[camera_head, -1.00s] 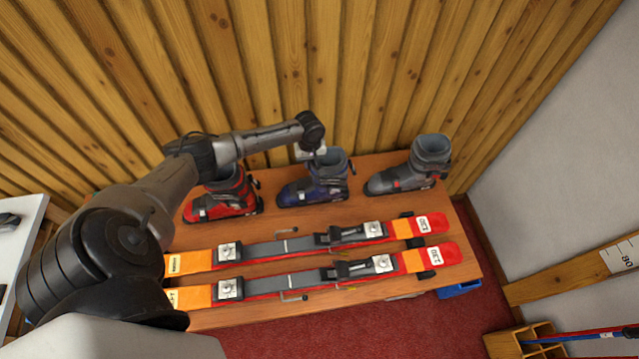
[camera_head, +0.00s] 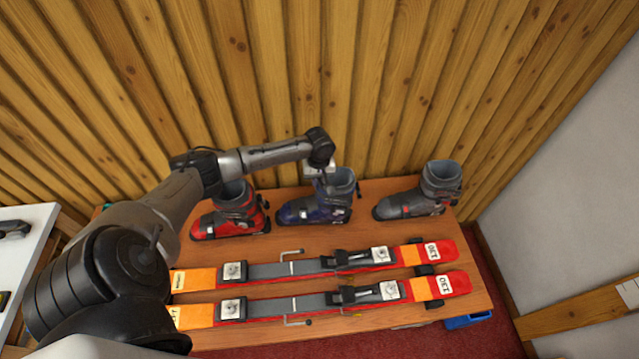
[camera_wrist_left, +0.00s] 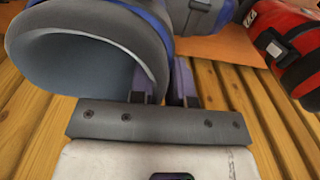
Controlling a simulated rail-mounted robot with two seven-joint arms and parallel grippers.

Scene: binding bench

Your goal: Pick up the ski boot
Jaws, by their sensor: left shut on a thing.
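Three ski boots stand in a row along the back of the wooden bench (camera_head: 300,247): a red one (camera_head: 232,215), a blue one (camera_head: 303,209) and a grey one (camera_head: 415,196). My left gripper (camera_head: 328,184) is at the top of the blue boot and is shut on its upper cuff. In the left wrist view the blue boot's grey-lined opening (camera_wrist_left: 85,62) fills the upper left, with the fingers (camera_wrist_left: 167,88) at the cuff's edge. I cannot tell whether the boot's sole is touching the bench. My right gripper is not in view.
Two orange, grey and red skis (camera_head: 310,268) with bindings lie across the front of the bench. A wood-plank wall (camera_head: 330,70) rises close behind the boots. A blue object (camera_head: 468,320) is at the bench's right front corner. A white surface (camera_head: 25,240) is at the left.

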